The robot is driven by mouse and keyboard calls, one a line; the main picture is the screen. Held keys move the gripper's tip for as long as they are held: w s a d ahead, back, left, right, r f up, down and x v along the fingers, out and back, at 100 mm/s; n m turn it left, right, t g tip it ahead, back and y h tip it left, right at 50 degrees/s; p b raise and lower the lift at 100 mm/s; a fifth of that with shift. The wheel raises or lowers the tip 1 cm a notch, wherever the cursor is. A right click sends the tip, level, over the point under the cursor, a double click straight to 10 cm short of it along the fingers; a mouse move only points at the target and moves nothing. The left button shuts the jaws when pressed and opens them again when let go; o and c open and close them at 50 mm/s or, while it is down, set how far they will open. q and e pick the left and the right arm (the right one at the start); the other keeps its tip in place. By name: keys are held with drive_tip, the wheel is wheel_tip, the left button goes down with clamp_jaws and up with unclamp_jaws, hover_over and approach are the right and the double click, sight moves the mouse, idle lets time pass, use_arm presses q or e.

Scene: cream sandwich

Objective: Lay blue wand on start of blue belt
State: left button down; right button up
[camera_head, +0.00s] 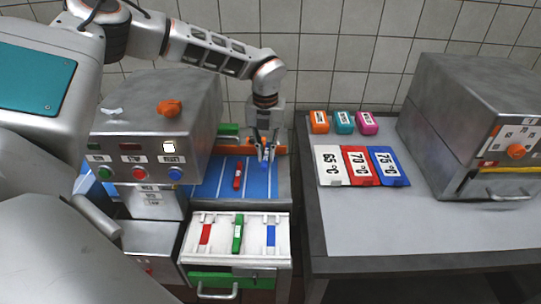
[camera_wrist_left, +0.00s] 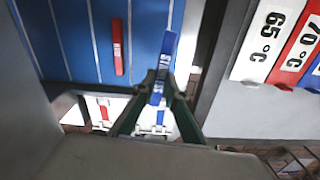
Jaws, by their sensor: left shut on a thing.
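My left gripper (camera_head: 266,158) is shut on the blue wand (camera_head: 265,163), near the right edge of the blue belt (camera_head: 208,186). In the left wrist view the blue wand (camera_wrist_left: 168,48) sticks out beyond the fingertips (camera_wrist_left: 157,92), over the right side of the blue belt (camera_wrist_left: 70,45). The gap between wand and belt is hard to judge. A red wand (camera_head: 238,175) lies on the belt to the left of the gripper; it also shows in the left wrist view (camera_wrist_left: 117,48). My right gripper is not in view.
A white tray (camera_head: 192,257) in front of the belt holds a green wand (camera_head: 238,235) between red and blue marks. A control machine (camera_head: 152,125) stands left. A grey table (camera_head: 400,225) at right bears colored temperature blocks (camera_head: 362,155) and a metal oven (camera_head: 475,120).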

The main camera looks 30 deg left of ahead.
use_arm(q)
drive_tip(key=shift+w+a+f+n, duration=0.1)
drive_tip(key=shift+w+a+n, duration=0.25)
drive_tip(key=shift+n, duration=0.25)
drive_tip(key=shift+f, duration=0.15)
hover_over(266, 180)
drive_tip(key=shift+f, duration=3.25)
drive_tip(key=shift+f+b, duration=0.55)
drive_tip(key=shift+f, duration=0.4)
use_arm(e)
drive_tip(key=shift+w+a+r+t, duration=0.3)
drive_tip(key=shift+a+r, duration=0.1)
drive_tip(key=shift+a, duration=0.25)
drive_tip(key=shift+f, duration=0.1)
